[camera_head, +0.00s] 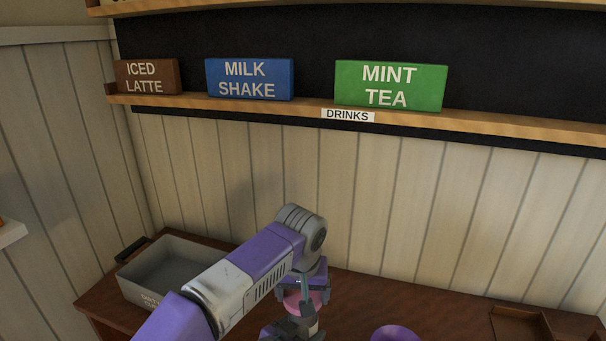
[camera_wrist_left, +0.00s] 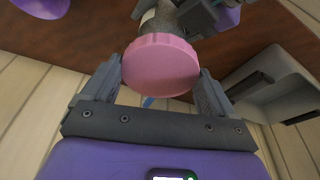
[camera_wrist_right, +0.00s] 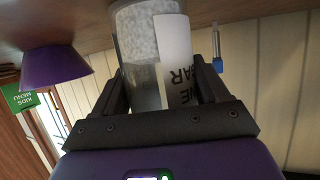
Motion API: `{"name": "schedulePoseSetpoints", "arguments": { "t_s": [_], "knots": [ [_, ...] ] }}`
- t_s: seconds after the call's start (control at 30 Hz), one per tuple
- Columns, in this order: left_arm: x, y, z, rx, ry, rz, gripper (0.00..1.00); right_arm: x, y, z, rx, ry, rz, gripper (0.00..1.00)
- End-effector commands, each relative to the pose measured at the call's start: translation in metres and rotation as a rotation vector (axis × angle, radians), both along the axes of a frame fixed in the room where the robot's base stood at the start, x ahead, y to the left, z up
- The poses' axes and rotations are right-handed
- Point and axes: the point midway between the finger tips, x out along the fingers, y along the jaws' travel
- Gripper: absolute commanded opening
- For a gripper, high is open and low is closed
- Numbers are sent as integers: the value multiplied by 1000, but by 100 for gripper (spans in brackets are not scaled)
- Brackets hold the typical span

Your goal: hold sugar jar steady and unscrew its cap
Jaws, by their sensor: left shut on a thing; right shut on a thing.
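The sugar jar (camera_wrist_right: 140,45) is clear with white granules and a white label (camera_wrist_right: 177,60) with partly hidden black letters. My right gripper (camera_wrist_right: 165,85) is shut around its body, a finger on each side. Its pink round cap (camera_wrist_left: 160,66) fills the middle of the left wrist view, and my left gripper (camera_wrist_left: 160,82) is shut on it with a finger at each edge. In the head view, the cap (camera_head: 296,304) shows below my left gripper (camera_head: 302,290). The jar's body is mostly hidden there by my arm and grippers.
A grey open bin (camera_head: 185,255) stands on the wooden counter (camera_head: 455,308) at left. A purple bowl (camera_head: 395,334) stands right of the jar, and a wooden tray (camera_head: 520,322) farther right. Drink signs line the wall shelf (camera_head: 490,118) above.

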Motion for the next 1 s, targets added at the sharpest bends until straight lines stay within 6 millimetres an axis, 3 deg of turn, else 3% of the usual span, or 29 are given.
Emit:
{"name": "schedulePoseSetpoints", "arguments": {
  "t_s": [0.5,0.8,0.83,1.0],
  "knots": [
    [0,-1,36,-1,-1,-1,51,0,0,0,0,0,-1,37],
    [0,0,40,0,-1,-1,51,0,0,0,0,0,-1,37],
    [0,0,40,0,-1,-1,51,0,0,0,0,0,-1,75],
    [0,0,40,0,-1,0,51,0,0,0,0,0,-1,100]
  ]
}}
